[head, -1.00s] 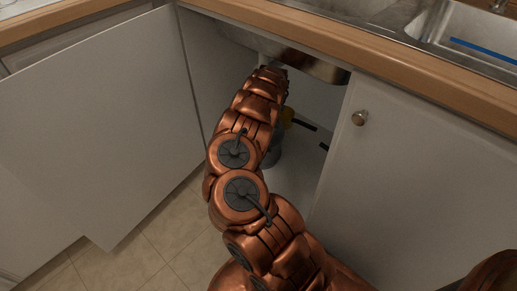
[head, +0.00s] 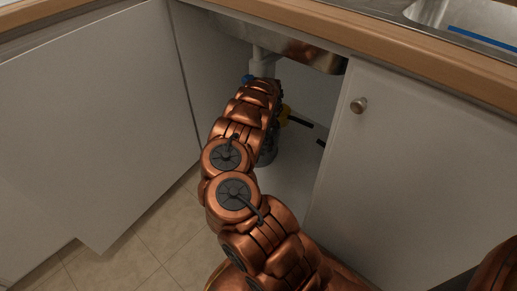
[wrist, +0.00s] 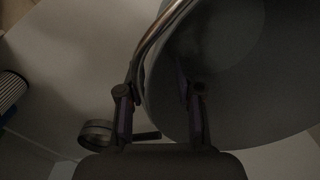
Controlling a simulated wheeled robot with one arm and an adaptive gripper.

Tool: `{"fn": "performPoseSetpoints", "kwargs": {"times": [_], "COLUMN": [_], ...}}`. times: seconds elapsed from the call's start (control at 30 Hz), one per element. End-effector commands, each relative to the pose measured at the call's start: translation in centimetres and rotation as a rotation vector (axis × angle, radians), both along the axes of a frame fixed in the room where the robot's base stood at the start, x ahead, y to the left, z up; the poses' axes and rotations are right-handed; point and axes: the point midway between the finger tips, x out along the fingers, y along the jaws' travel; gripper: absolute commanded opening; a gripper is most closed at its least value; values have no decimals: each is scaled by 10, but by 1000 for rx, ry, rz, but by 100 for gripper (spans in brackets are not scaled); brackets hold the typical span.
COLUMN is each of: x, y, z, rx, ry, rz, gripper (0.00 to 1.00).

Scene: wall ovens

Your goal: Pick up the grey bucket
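The grey bucket (wrist: 235,60) fills the right half of the dim wrist view. A thin curved metal strip, its rim or handle, runs along its left side. My gripper (wrist: 160,92) is at the bottom of that view. Its two fingers are spread, one left of the metal strip and one in front of the bucket. I cannot tell whether either finger touches it. In the head view my arm reaches into the open cupboard under the sink and hides my gripper. A small part of a grey object, likely the bucket (head: 268,150), shows beside my arm.
An open cupboard door (head: 100,120) stands left, and a shut door (head: 400,150) with a knob is right. A white sink pipe (head: 262,62) hangs above my arm. A metal ring (wrist: 97,134) shows by my gripper.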

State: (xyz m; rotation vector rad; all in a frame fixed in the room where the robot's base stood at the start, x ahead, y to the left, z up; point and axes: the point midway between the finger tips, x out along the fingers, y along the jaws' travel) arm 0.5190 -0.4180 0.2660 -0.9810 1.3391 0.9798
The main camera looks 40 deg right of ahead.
Motion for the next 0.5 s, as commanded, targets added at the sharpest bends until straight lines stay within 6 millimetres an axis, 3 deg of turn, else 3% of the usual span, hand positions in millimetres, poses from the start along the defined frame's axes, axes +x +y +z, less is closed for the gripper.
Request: {"fn": "performPoseSetpoints", "kwargs": {"times": [0.23,0.5], "x": [0,0], "y": [0,0], "z": [-3,-3], "rx": [1,1], "ry": [-1,0], "rz": [-1,-1], "gripper": [35,7]}}
